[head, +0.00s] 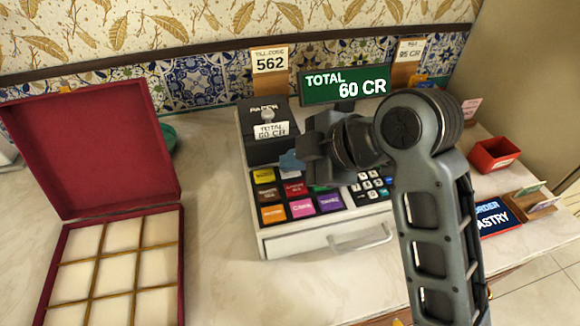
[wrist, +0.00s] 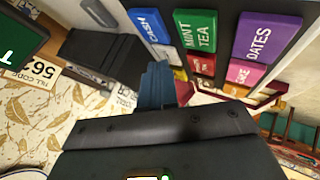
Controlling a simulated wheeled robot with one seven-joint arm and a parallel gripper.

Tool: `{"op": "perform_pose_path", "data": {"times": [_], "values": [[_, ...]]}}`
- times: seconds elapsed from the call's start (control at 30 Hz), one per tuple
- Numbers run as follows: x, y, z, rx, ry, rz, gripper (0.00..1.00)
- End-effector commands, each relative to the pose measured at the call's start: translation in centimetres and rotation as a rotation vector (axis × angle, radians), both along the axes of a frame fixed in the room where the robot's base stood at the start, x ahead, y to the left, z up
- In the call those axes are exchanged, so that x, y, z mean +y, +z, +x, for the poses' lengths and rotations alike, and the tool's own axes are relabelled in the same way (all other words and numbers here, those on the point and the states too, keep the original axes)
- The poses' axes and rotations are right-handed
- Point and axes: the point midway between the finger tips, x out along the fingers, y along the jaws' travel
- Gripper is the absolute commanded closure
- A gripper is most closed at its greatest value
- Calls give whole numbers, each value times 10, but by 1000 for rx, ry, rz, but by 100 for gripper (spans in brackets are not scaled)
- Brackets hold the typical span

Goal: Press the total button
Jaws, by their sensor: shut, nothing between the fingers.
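The cash register (head: 325,238) stands on the counter with coloured keys, a black number pad and a white drawer. Its green display (head: 345,85) reads TOTAL 60 CR. My gripper (head: 290,160) is shut and empty, over the back left of the keys; its blue fingers also show in the wrist view (wrist: 156,82). I cannot make out a key labelled total; my gripper and arm hide part of the keys. Contact with a key cannot be told.
An open red box (head: 182,250) with pale compartments stands at the left. A slip (head: 271,130) reading TOTAL 60 CR stands at the register's printer. A 562 till code card (head: 270,60) is behind. A red tray (head: 494,154) and a pastry sign (head: 494,216) are right.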

Motion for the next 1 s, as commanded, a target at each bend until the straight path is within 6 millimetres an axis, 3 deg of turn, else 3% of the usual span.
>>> {"op": "perform_pose_path", "data": {"times": [0.3,0.73,1.0], "values": [[0,15,0,0,0,0,100],[0,18,0,0,0,0,100],[0,41,0,-1,0,0,100]]}}
